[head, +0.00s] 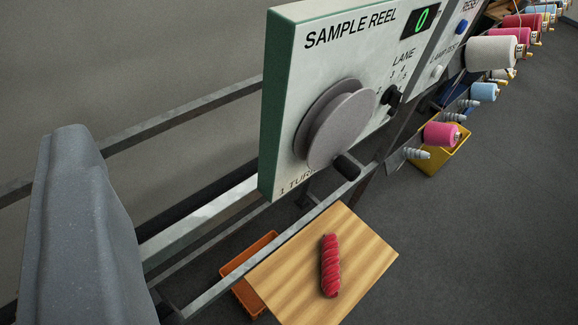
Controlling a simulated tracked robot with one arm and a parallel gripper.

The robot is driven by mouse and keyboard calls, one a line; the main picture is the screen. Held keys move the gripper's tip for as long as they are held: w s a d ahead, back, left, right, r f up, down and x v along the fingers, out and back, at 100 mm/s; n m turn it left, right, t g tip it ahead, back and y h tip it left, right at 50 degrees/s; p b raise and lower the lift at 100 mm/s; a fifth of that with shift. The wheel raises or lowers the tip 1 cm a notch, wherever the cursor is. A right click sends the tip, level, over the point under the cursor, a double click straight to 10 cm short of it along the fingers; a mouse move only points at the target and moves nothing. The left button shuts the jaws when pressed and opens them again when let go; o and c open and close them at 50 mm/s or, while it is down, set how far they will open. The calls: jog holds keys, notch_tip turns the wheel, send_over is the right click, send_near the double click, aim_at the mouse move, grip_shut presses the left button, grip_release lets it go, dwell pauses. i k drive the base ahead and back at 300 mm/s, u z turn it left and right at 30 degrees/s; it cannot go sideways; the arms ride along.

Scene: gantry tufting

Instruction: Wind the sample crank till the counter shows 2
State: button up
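The sample reel panel (285,110) is a pale, green-edged box mounted on a rail, tilted in view. A grey, blunt-ended part, seemingly one finger of my gripper (80,215), fills the left side, apart from the panel and left of the crank. The other finger does not show, so its opening cannot be told.
A black lane selector (391,96) sits right of the crank. Below is a wooden board (370,245) with a red yarn bundle (330,265), beside an orange bin (247,257). Yarn cones, including a white one (490,53), and a yellow bin (440,155) stand right. Metal rails (190,115) run behind.

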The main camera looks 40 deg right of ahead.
aim_at(334, 123)
jog(key=k, duration=1.3)
jog(key=z, duration=1.35)
jog(key=i, duration=1.05)
jog(key=u, duration=0.05)
